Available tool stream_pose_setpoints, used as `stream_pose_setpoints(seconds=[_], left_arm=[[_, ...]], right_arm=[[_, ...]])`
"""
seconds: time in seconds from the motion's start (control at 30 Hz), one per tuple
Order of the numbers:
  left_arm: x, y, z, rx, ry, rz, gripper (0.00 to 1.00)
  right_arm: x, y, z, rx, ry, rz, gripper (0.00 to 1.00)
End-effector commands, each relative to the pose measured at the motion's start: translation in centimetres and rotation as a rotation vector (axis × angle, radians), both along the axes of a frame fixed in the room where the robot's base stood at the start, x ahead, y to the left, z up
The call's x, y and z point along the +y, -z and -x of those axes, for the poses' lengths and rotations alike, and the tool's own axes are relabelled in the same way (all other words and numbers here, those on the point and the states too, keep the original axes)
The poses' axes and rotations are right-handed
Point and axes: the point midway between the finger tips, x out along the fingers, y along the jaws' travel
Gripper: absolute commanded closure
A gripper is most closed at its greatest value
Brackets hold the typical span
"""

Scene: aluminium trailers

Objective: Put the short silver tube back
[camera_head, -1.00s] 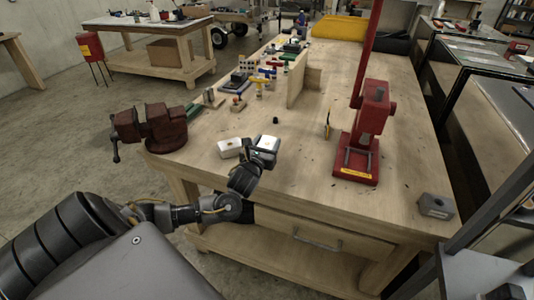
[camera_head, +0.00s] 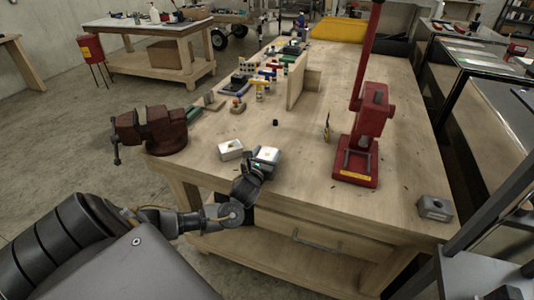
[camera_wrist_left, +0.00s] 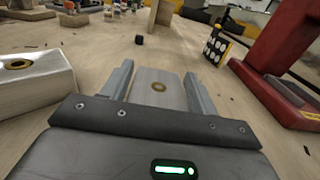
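The underside of the piece between the fingers is hidden. My right gripper is not in view.
The wooden bench (camera_head: 300,205) bears a red vise (camera_head: 155,130) at left, a red press (camera_head: 362,140) at right and a grey block (camera_head: 435,207) at the right front corner. A wooden divider (camera_head: 297,80) and coloured parts stand behind. A small black piece (camera_head: 275,122) lies mid-bench.

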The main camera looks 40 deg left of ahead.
Motion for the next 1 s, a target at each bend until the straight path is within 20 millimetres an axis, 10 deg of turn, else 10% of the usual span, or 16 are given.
stream_pose_setpoints(seconds=[0.47,1.0], left_arm=[[0.0,-0.4,0.1,0.000,0.000,0.000,0.24],[-3.3,-0.2,9.5,0.001,0.001,0.003,0.24]], right_arm=[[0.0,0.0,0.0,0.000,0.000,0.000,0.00],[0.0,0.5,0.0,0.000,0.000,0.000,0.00]])
